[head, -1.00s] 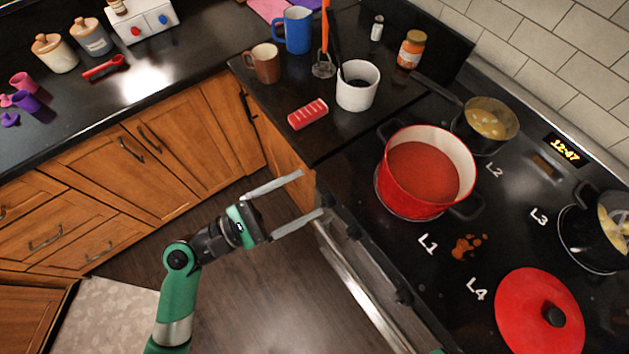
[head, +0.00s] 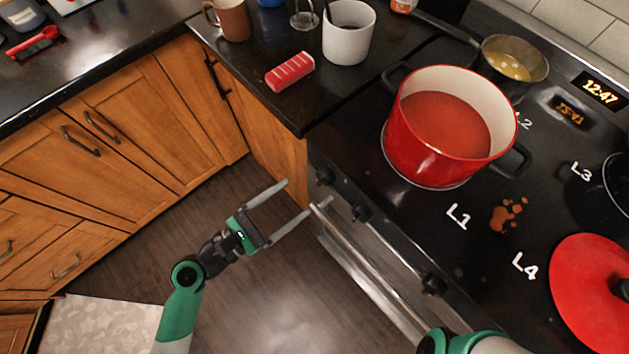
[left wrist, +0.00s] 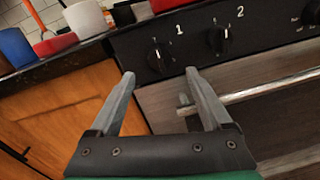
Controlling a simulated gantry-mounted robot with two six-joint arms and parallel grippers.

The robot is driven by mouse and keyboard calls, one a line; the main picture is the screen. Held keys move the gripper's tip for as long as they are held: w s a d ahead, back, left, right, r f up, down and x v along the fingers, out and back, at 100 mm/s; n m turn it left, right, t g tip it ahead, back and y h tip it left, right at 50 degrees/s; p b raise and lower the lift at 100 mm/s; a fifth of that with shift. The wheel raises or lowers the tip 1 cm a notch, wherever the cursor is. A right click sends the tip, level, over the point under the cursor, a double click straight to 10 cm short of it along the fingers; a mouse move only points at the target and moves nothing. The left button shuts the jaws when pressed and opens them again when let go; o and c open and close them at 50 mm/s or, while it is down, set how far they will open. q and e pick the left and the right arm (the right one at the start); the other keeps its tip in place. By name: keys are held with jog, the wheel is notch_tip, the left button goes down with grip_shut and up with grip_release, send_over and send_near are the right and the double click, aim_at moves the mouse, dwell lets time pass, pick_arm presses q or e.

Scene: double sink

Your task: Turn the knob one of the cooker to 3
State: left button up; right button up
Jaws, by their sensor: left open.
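Knob one (left wrist: 160,58) is a black dial on the cooker's dark front panel, beside a white "1" in the left wrist view. It also shows in the head view (head: 325,177), at the left end of the front. A light mark shows on it, but I cannot read its setting. My left gripper (head: 297,197) is open and empty in front of the cooker. In the left wrist view, the fingertips (left wrist: 159,73) appear on either side of and just below knob one, apparently short of it. My right gripper is out of view.
Knob two (left wrist: 218,40) sits right of knob one. The oven handle (head: 365,280) runs below the knobs. A red pot (head: 425,160) stands on the hob above, near a red lid (head: 590,285).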

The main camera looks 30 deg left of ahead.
aim_at(317, 182)
pick_arm(q)
jog(key=x, duration=0.7)
jog(key=shift+w, duration=0.1)
grip_shut()
